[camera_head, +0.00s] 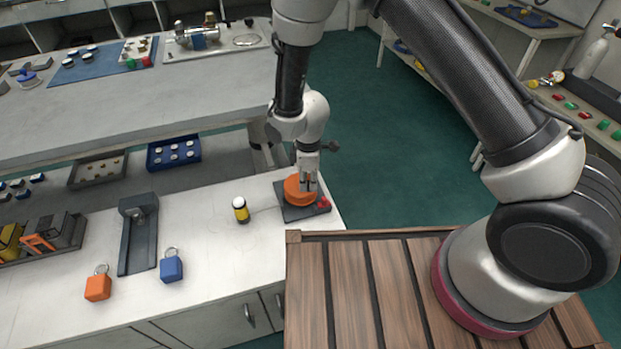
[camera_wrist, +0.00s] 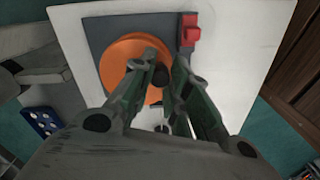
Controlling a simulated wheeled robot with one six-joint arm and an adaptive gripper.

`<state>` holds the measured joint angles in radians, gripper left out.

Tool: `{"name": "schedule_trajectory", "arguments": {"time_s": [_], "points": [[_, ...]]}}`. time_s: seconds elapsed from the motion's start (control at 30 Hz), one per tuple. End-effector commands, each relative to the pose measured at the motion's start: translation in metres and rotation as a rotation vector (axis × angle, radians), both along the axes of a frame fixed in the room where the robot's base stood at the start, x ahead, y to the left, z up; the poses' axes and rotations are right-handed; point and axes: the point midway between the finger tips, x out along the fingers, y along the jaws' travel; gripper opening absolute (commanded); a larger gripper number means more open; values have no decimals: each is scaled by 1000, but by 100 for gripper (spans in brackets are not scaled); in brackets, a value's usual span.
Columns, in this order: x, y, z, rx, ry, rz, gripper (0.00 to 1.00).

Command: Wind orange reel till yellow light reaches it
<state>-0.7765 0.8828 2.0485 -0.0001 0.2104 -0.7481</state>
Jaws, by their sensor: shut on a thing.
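The orange reel (camera_head: 297,190) sits on a dark base plate (camera_head: 294,214) at the right end of the white bench. It also shows as an orange disc in the wrist view (camera_wrist: 117,56). My gripper (camera_head: 309,184) reaches down over the reel. In the wrist view my gripper (camera_wrist: 165,72) has its fingers around a small dark knob (camera_wrist: 161,76) on the reel, and is shut on it. The yellow light (camera_head: 241,210), a yellow and black body with a white top, stands upright to the left of the reel. A thin line appears to run between them.
A red piece (camera_head: 324,203) sits at the base plate's right corner. A blue padlock (camera_head: 172,266), an orange padlock (camera_head: 98,286) and a dark grey tray (camera_head: 138,240) lie farther left. The bench between the yellow light and the base plate is clear.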

Motion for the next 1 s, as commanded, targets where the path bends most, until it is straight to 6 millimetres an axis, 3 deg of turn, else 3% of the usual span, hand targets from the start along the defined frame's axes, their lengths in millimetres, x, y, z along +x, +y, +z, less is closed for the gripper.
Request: {"name": "schedule_trajectory", "arguments": {"time_s": [1.0], "points": [[-8, 33, 0, 2, 0, -962, 0]]}}
